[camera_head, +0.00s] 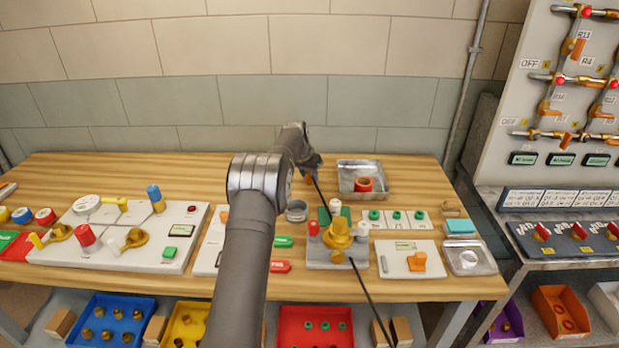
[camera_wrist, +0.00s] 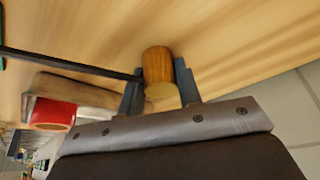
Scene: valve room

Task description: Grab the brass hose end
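The brass hose end (camera_wrist: 158,66) is a short golden-brown cylinder in the wrist view, with a thin black hose (camera_wrist: 70,63) running off to the left. My gripper (camera_wrist: 160,80) has one dark finger on each side of it, and both appear to touch it. In the head view my gripper (camera_head: 311,172) is over the back middle of the wooden table, left of the metal tray. The hose end (camera_head: 308,180) shows there as a small brown spot, partly hidden by my gripper. The black hose (camera_head: 322,197) slants down toward the yellow valve.
A metal tray (camera_head: 346,169) with a red ring (camera_head: 364,184) is right of my gripper. A grey block with a yellow valve (camera_head: 337,236) stands nearer the front. Panels with levers and knobs (camera_head: 120,232) fill the left. The table's back left is clear.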

